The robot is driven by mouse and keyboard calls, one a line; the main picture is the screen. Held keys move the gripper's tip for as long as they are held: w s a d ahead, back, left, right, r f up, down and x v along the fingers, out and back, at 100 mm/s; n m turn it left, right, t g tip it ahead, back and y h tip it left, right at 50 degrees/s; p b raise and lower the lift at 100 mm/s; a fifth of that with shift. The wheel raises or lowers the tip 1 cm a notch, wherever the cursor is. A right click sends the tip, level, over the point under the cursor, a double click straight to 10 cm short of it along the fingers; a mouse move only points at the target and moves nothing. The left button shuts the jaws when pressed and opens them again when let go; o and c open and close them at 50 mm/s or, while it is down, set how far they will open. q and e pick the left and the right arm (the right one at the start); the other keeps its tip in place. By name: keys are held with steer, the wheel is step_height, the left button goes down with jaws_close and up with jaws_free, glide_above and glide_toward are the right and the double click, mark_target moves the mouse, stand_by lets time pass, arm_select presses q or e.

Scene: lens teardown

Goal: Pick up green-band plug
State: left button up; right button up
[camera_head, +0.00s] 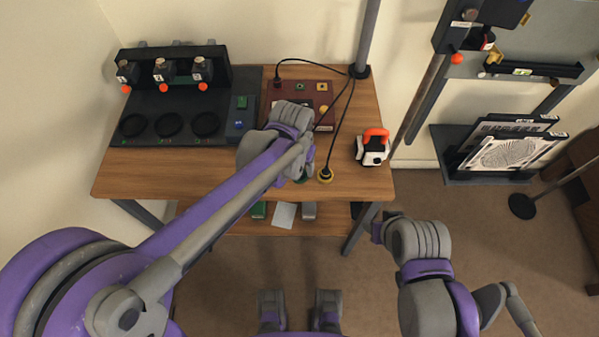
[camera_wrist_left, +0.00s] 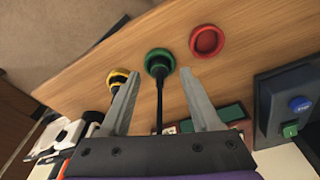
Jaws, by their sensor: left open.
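The green-band plug (camera_wrist_left: 159,61) lies on the wooden table in the left wrist view, with a dark cable running back from it between my fingers. My left gripper (camera_wrist_left: 158,74) is open, its fingertips on either side of the plug with gaps showing. Whether they touch it cannot be told. In the head view my left gripper (camera_head: 303,172) is mostly hidden by its own wrist, and only a bit of green (camera_head: 303,180) shows there. My right arm's end (camera_head: 378,232) is off the table's front right; its fingers are not clear.
A yellow-band plug (camera_wrist_left: 117,77) lies just left of the green one; it also shows in the head view (camera_head: 325,175). A red ring (camera_wrist_left: 207,41) is to the right. A red-and-white device (camera_head: 373,148) stands at the table's right edge. A maroon panel (camera_head: 318,92) lies behind.

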mark_target(299, 171)
arm_select(q)
steer(key=shift+w+d+f, duration=0.1)
steer(key=shift+f, duration=0.6)
jaws_close()
steer(key=shift+r, duration=0.1)
step_height(299, 171, up, 10)
steer(key=p, duration=0.1)
stand_by(0.3)
